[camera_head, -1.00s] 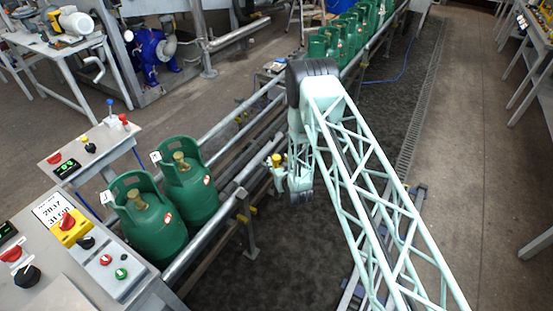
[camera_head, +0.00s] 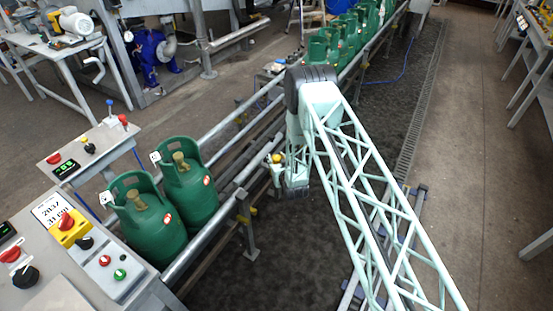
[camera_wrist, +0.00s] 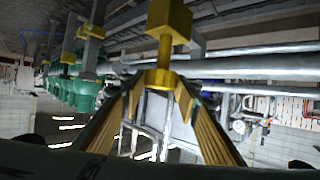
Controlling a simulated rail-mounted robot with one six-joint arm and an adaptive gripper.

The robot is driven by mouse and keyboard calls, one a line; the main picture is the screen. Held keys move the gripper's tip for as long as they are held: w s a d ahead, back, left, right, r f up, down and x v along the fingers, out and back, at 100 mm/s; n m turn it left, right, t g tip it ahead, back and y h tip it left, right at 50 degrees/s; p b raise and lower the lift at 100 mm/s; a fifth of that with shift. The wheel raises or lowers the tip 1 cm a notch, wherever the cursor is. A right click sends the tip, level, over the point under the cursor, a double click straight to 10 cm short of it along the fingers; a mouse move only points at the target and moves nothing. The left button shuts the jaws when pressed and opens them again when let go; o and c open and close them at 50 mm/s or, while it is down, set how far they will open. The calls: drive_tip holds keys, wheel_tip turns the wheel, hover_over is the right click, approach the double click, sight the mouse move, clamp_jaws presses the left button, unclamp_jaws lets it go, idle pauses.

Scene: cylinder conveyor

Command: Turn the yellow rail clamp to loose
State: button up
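A yellow rail clamp (camera_wrist: 168,28) fills the top centre of the wrist view, with a thick block, a thin neck and a wider piece below. My gripper (camera_wrist: 160,85) points at it, its two yellow-brown fingers spread apart with the clamp's lower piece at or just beyond their tips. I cannot tell whether they touch it. In the head view, yellow parts of the clamp (camera_head: 276,158) show just left of my wrist, at the conveyor rail.
Green gas cylinders (camera_head: 145,226) stand on the conveyor at left, with several more at the back. A conveyor rail (camera_head: 222,225) runs beside my arm. A control panel (camera_head: 75,262) is at lower left. The floor right of my arm is mostly clear.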

drive_tip(key=c, duration=0.4)
drive_tip(key=shift+a+m+t+h+b, duration=0.1)
drive_tip(key=shift+m+t+h+b, duration=0.3)
drive_tip(key=shift+m+h+b, duration=0.4)
drive_tip(key=shift+c, duration=0.2)
drive_tip(key=shift+m+h+b, duration=1.5)
drive_tip(key=shift+m+h, duration=0.7)
drive_tip(key=shift+h, duration=0.6)
drive_tip(key=shift+m+g+h+b, duration=0.9)
drive_tip(key=shift+m+h+b, duration=0.6)
drive_tip(key=shift+m+h, duration=0.6)
drive_tip(key=shift+m+g+h+b, duration=0.9)
drive_tip(key=shift+m+h+b, duration=0.1)
drive_tip(key=shift+m+h, duration=0.15)
drive_tip(key=shift+r+m+g+h+b, duration=0.1)
drive_tip(key=shift+m+g+h+b, duration=0.25)
drive_tip(key=shift+m+g+h, duration=0.1)
drive_tip(key=o, duration=0.9)
